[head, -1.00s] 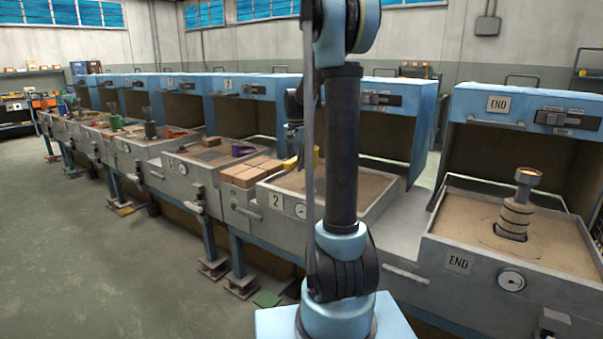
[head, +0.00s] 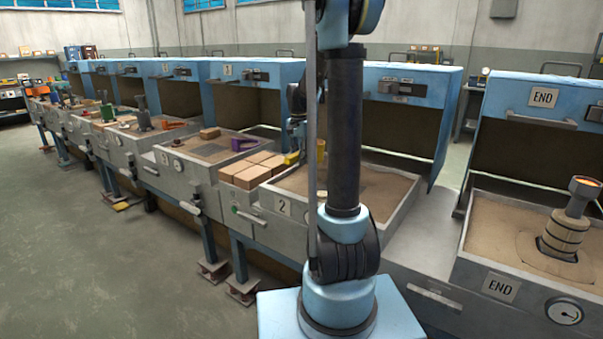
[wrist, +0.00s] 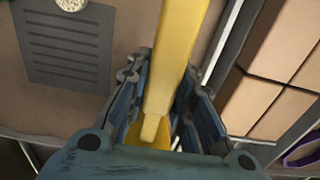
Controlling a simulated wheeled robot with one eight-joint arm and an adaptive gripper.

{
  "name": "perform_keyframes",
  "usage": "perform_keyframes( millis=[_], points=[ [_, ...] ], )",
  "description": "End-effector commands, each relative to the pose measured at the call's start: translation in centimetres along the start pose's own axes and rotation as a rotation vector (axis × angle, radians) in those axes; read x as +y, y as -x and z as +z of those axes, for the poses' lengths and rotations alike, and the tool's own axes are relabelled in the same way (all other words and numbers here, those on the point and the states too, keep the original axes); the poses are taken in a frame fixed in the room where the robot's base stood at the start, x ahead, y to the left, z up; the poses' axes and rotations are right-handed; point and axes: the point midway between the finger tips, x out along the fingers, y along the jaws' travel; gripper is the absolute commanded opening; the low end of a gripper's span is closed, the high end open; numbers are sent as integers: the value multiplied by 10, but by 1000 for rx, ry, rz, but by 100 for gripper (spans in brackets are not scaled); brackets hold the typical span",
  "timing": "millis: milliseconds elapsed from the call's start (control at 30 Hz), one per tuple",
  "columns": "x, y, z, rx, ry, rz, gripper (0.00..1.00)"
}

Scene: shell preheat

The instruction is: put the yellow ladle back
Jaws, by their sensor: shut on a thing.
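The yellow ladle (wrist: 172,50) runs through the wrist view from the top edge down between my fingers, its long flat handle in my gripper (wrist: 163,105). My gripper is shut on it. In the head view a small yellow part of the ladle (head: 291,158) shows beside the bricks, below my gripper (head: 296,140). My arm hides much of this spot, and the ladle's bowl cannot be made out.
Tan bricks (head: 252,170) lie left of the sand bed marked 2 (head: 283,206). A purple object (head: 243,143) lies behind them. The END station (head: 503,288) at right holds a stacked fixture (head: 566,232). Open floor (head: 90,240) lies at left.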

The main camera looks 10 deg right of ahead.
Motion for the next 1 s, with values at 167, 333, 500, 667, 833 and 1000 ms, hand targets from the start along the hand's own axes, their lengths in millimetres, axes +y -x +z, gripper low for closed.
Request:
perform_keyframes(
  millis=[167,333,500,667,833,1000],
  points=[
    [0,-16,0,0,0,0,0],
    [0,-33,0,0,0,0,0],
    [0,-53,0,0,0,0,0],
    [0,-58,0,0,0,0,0],
    [0,-58,0,0,0,0,0],
    [0,-59,0,0,0,0,40]
  ],
)
